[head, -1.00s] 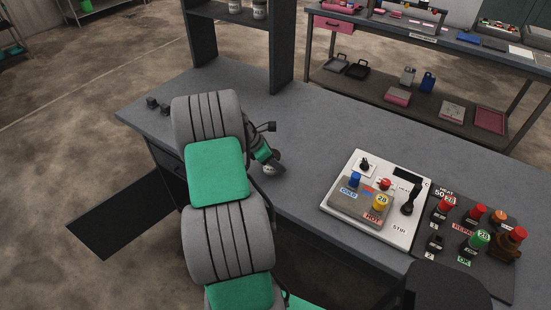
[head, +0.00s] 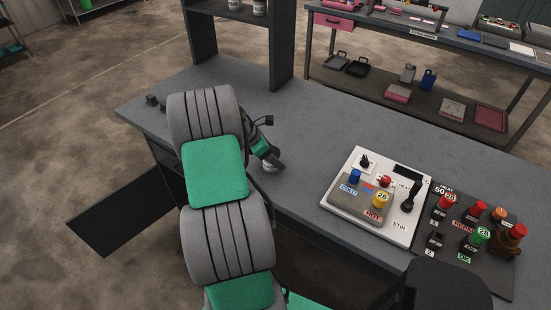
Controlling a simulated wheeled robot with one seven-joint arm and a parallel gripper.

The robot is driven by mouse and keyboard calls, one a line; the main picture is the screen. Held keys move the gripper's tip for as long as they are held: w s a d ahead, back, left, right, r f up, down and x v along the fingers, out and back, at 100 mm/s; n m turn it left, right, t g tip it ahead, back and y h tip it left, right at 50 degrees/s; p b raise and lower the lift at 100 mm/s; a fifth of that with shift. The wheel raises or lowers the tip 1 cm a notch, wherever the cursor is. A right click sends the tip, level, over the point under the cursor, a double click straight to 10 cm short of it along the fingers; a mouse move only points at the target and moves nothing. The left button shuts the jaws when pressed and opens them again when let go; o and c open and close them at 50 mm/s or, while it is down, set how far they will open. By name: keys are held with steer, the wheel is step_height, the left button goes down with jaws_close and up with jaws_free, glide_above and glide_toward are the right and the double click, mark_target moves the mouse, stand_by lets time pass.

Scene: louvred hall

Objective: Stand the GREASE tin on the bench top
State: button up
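My gripper (head: 276,163) is low over the near edge of the grey bench top (head: 310,135), mostly hidden behind my own arm. A small pale tin (head: 269,169) shows just below and beside its dark fingers. Its label is too small to read, so I cannot tell that it is the GREASE tin. I cannot see whether the fingers are closed around it, or whether its base touches the bench.
A white control panel (head: 400,219) with knobs and a lever is to the right, beside a dark button board (head: 457,263). A shelf upright (head: 283,55) stands behind, with pale tins (head: 260,8) above. Small dark blocks (head: 151,100) lie far left. The bench middle is clear.

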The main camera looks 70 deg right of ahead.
steer(key=v, duration=1.1)
steer(key=w+a+r+m+t, duration=0.25)
steer(key=w+a, duration=0.35)
steer(key=a, duration=0.3)
steer(key=w+a+r+m+t, duration=0.1)
steer(key=w+a+r+t, duration=0.3)
steer(key=a, duration=0.5)
steer(key=s+a+m+t+y, duration=0.2)
steer(key=a+m, duration=0.4)
steer(key=a, duration=2.1)
steer(key=s+y+b, duration=0.1)
steer(key=y, duration=0.1)
steer(key=shift+a+y, duration=0.3)
steer(key=shift+y, duration=0.1)
steer(key=shift+f, duration=0.1)
